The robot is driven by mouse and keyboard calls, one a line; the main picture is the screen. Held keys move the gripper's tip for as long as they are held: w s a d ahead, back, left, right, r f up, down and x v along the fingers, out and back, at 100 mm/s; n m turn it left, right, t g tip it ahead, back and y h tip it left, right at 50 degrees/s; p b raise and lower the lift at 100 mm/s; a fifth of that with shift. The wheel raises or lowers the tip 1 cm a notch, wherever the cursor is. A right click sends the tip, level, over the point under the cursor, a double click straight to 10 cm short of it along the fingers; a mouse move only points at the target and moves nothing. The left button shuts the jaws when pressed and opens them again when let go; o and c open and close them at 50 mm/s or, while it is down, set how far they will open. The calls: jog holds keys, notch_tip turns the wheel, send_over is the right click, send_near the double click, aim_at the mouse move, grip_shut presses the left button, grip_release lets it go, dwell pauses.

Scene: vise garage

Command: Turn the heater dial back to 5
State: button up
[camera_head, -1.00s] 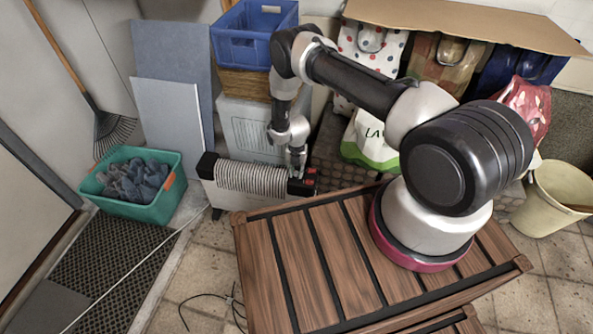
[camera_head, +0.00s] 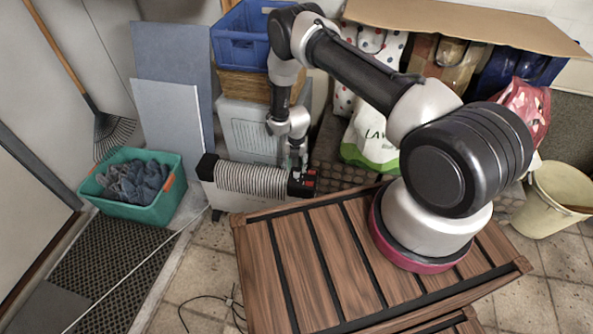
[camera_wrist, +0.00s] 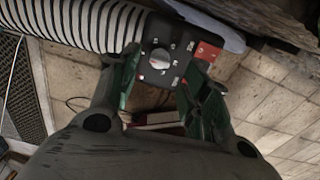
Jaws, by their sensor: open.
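The heater (camera_head: 252,180) is a ribbed white body with black ends, standing on the floor behind my wooden-slatted base. Its black control panel (camera_wrist: 152,78) fills the upper middle of the wrist view. The round silver dial (camera_wrist: 160,59) sits on that panel with small pale marks around it; the numbers are too small to read. A red switch (camera_wrist: 207,52) is to the right of the dial. My gripper (camera_wrist: 155,80) is open, its green-padded fingers at either side of the panel below the dial. In the head view my gripper (camera_head: 294,160) is just above the heater's right end.
A green crate (camera_head: 160,213) with grey cloths stands left of the heater. A white boxy appliance (camera_head: 250,132) and a blue crate (camera_head: 240,50) are behind it. A pale bag (camera_head: 362,145) stands to the right. A white cable (camera_head: 150,258) crosses the floor.

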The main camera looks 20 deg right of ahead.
notch_tip(320, 180, up, 7)
dwell(0.6)
